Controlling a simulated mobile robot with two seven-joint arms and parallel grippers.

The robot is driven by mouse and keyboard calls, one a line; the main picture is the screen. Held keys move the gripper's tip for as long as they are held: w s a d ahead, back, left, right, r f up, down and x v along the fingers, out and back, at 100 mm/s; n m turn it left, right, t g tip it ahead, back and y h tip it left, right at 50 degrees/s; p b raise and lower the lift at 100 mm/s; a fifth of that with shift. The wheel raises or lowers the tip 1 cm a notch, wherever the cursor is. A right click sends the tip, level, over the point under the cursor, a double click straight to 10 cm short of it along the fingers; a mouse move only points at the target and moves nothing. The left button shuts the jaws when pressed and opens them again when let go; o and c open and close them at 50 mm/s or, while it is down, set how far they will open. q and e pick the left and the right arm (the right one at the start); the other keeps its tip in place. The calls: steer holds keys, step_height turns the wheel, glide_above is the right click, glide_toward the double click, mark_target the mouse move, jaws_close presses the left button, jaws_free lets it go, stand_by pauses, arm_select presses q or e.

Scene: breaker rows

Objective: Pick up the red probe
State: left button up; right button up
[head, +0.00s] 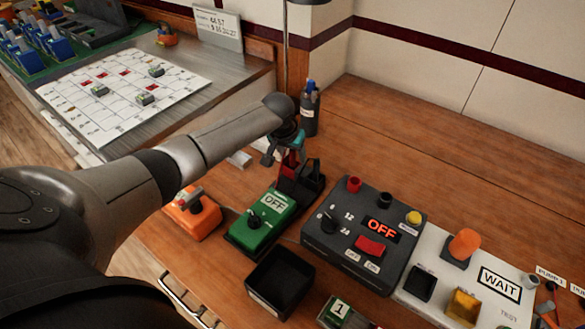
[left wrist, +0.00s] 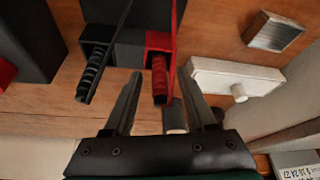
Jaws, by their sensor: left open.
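The red probe (left wrist: 160,78) stands in a red socket of a dark holder (left wrist: 130,35), with its ribbed grip showing in the left wrist view. In the head view the red probe (head: 290,162) is partly covered by my left gripper (head: 284,145). My left gripper (left wrist: 157,84) is open, and its fingers lie on either side of the red probe's grip in the left wrist view. I cannot tell whether they touch it. A black probe (left wrist: 92,82) stands beside it, outside the fingers. My right gripper does not show.
A green meter (head: 262,222) reading OFF stands in front of the holder. A dark box (head: 365,238) with knobs, a black tray (head: 280,282) and a white WAIT panel (head: 500,284) stand nearby. The table's back right is clear.

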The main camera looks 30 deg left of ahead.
arm_select(q)
steer(key=shift+f, duration=0.1)
jaws_close()
stand_by(0.4)
